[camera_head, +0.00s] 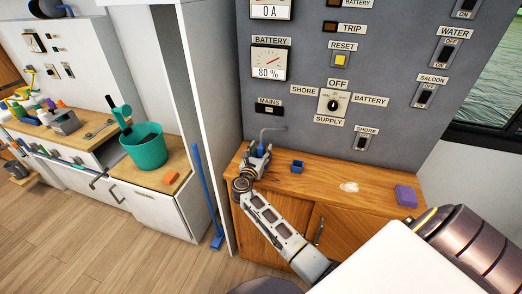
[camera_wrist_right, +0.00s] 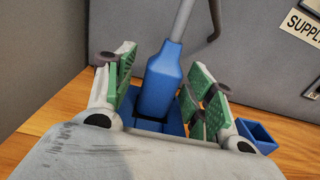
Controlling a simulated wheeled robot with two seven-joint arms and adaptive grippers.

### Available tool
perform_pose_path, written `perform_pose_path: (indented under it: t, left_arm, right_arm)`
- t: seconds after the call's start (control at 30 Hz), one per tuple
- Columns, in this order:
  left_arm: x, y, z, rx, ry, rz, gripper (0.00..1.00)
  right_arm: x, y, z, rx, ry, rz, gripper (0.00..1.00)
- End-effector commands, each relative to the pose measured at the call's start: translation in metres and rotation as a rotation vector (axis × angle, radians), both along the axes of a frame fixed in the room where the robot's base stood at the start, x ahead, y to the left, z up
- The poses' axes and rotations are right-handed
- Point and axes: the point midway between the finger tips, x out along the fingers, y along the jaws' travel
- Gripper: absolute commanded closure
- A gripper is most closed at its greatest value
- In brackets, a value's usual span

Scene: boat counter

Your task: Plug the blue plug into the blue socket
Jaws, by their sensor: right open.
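The blue plug (camera_wrist_right: 158,85) stands nearly upright between my right gripper's fingers in the wrist view, with a grey cable (camera_wrist_right: 183,18) rising from its top. Its lower end meets a blue box-shaped part (camera_wrist_right: 175,127), which looks like the blue socket; how deep it sits is hidden. My right gripper (camera_wrist_right: 165,98) is open, with green-padded fingers on both sides of the plug. In the head view the right gripper (camera_head: 257,156) is at the counter's left end, by the panel, and largely covers the plug. My left gripper is out of view.
A small open blue box (camera_head: 297,166) stands just right of the gripper on the wooden counter (camera_head: 325,175). A whitish item (camera_head: 349,187) and a purple block (camera_head: 406,196) lie farther right. The grey switch panel (camera_head: 305,100) rises behind.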

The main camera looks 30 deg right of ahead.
Motion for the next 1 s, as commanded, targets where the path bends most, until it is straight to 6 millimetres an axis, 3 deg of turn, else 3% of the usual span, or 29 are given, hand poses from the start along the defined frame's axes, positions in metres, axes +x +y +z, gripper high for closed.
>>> perform_pose_path:
  t: [0.7,1.0]
  left_arm:
    - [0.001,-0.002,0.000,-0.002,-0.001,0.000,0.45]
    - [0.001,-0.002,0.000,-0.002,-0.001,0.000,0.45]
  right_arm:
    - [-0.060,0.071,0.000,0.001,0.001,0.001,0.46]
    - [-0.073,0.087,0.000,0.000,0.000,0.000,0.46]
